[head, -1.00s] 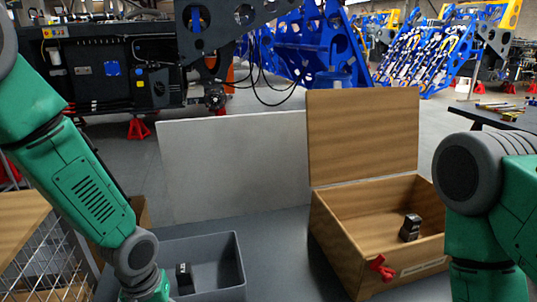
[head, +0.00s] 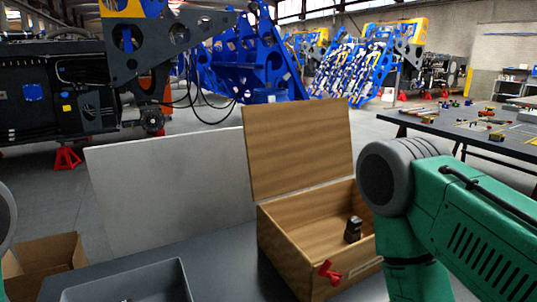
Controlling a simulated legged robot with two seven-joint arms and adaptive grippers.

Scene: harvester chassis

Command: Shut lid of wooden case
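The wooden case (head: 283,262) stands on the dark grey table, right of the middle in the head view. Its lid (head: 297,148) is raised, standing nearly upright at the back edge and leaning slightly back. A small black object (head: 353,230) stands inside the case. A red latch or handle (head: 329,273) is on the front of the case. My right arm comes in from the right, in front of the case's right side; its gripper is below the frame. Only a sliver of my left arm shows at the left edge, and its gripper is out of view.
A grey bin (head: 180,279) sits on the table left of the case. A white panel (head: 170,190) stands behind it. A cardboard box (head: 45,255) is at the far left. Bare table (head: 222,253) lies between bin and case.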

